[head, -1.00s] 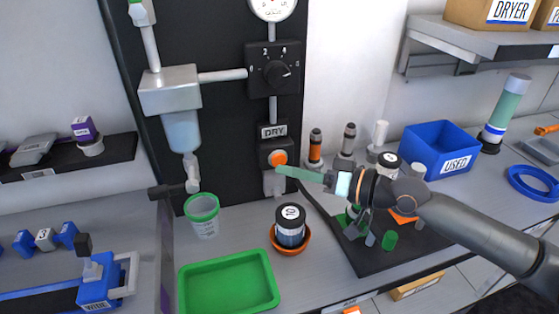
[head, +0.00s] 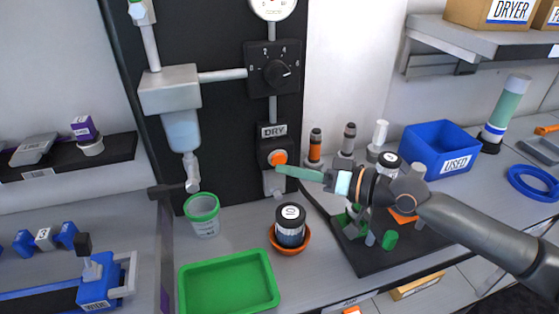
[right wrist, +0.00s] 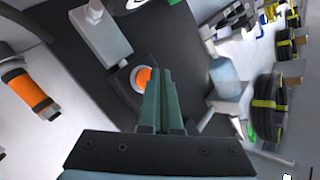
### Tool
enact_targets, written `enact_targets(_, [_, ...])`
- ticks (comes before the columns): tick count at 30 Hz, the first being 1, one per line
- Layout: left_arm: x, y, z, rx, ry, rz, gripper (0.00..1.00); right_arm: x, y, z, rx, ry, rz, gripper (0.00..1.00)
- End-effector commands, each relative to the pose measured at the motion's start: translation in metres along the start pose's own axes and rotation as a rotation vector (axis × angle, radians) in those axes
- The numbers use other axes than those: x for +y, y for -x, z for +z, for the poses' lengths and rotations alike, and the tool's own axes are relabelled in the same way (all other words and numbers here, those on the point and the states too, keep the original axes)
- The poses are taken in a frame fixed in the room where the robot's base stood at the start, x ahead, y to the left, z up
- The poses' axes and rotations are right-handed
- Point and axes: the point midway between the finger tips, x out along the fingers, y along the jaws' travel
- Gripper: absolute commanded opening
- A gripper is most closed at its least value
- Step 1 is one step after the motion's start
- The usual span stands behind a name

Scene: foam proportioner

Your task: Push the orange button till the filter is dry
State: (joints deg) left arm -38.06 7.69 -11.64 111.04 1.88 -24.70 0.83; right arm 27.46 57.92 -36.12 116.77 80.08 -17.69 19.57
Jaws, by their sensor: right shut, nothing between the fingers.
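The orange button (head: 278,158) sits on a black box under the DRY label (head: 272,131) on the dark panel. My right gripper (head: 280,170) is shut and empty, its green fingers pointing left with the tips at the button's lower edge. In the right wrist view the shut fingers (right wrist: 162,75) overlap the right side of the orange button (right wrist: 142,78); I cannot tell whether they press it. The clear filter bowl (head: 183,131) hangs under a grey housing (head: 170,90) at the left of the panel. Whether it holds water is not clear. My left gripper is not in view.
A green-rimmed cup (head: 203,215) stands below the bowl's drain. A green tray (head: 228,282), a dark jar (head: 290,226) in an orange dish and a black mat (head: 390,250) with small parts lie in front. A blue USED bin (head: 440,148) is at right.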

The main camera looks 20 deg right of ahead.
Motion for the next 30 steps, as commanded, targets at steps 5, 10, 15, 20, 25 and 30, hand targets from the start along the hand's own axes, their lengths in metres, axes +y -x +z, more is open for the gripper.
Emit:
enact_targets(5, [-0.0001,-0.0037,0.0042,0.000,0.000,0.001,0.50,0.0037,-0.0047,-0.0026,0.002,0.001,-0.001,0.00])
enact_targets(10, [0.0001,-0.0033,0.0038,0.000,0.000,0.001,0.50,0.0036,-0.0052,-0.0040,0.001,0.000,0.000,0.00])
enact_targets(15, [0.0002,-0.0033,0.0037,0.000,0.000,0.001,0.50,0.0037,-0.0052,-0.0039,0.001,0.000,0.000,0.00])
enact_targets(20, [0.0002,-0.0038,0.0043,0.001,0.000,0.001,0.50,0.0043,-0.0059,-0.0042,0.001,0.000,0.000,0.00])
enact_targets(25, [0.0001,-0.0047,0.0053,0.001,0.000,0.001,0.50,0.0054,-0.0073,-0.0049,0.001,0.000,0.000,0.00])
enact_targets(30, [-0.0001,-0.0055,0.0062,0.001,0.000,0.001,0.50,0.0065,-0.0087,-0.0059,0.000,0.000,0.000,0.00])
